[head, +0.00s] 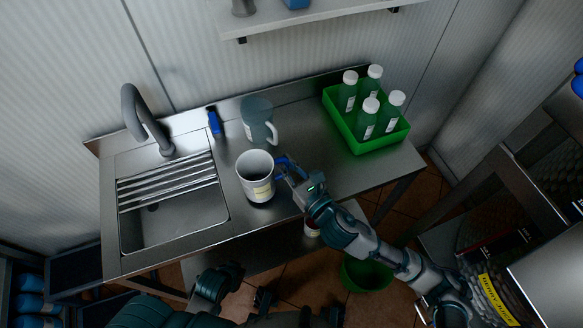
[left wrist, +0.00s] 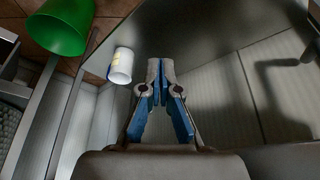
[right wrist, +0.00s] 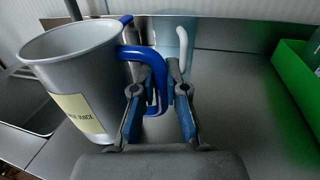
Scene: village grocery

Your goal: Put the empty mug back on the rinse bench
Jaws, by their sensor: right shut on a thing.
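A grey-white mug (head: 262,190) with a pale yellow label and a blue handle is upright at the front of the steel bench (head: 330,165), just right of the sink. A dark shadow lies under it; I cannot tell if its base touches the bench. My right gripper (head: 287,172) is shut on its blue handle. In the right wrist view the mug (right wrist: 75,85) stands left of the fingers (right wrist: 155,95), its label partly reading "JUICE". Its inside is not clear enough to judge contents. My left gripper (left wrist: 160,65) is shut and empty, low, below the bench top.
A teal mug (head: 256,112) with a white handle stands behind. A green crate (head: 372,146) of bottles is at the bench's right. A sink (head: 150,235) with a rack and a tap (head: 140,115) is at left. A white labelled cup (left wrist: 121,66) and green bin (left wrist: 62,22) are below.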

